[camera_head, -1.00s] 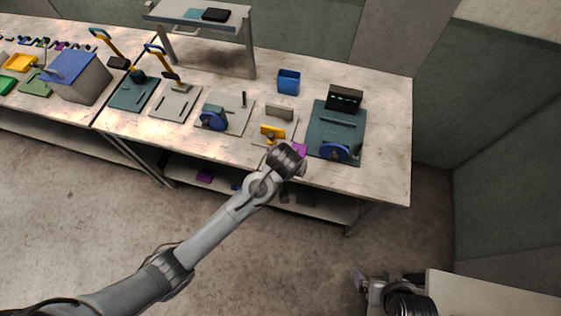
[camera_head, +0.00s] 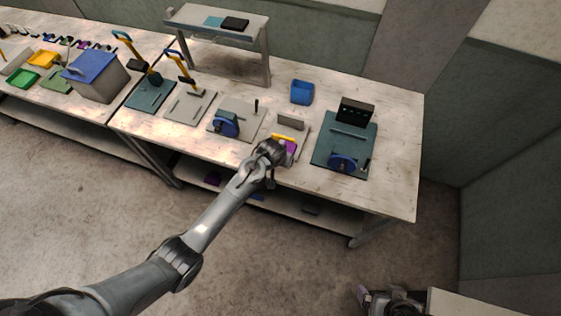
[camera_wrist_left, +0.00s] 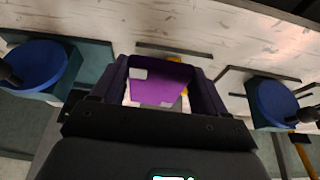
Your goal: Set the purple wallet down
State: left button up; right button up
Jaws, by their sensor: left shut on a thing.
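The purple wallet (camera_head: 291,148) is in my left gripper (camera_head: 283,150), above the front part of the bench by the small grey plate with a yellow part (camera_head: 290,137). In the left wrist view the purple wallet (camera_wrist_left: 160,90) sits between the two dark fingers of my left gripper (camera_wrist_left: 160,75), which are shut on it. It has a pale patch at its upper left. Whether its underside touches anything is hidden. My right gripper (camera_head: 366,297) shows at the bottom edge, away from the bench; its fingers are too small to read.
A grey board with a blue wheel (camera_head: 227,124) stands left of the wallet, and a teal board with a blue wheel (camera_head: 343,162) stands right. A blue bin (camera_head: 302,92) is behind. The bench top (camera_head: 395,180) is bare at the right front.

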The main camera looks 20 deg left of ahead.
pick_arm(q)
jog(key=shift+f, duration=1)
jog(key=shift+f, duration=0.25)
jog(key=shift+f, duration=0.4)
jog(key=o, duration=1.2)
jog(key=shift+c, duration=0.2)
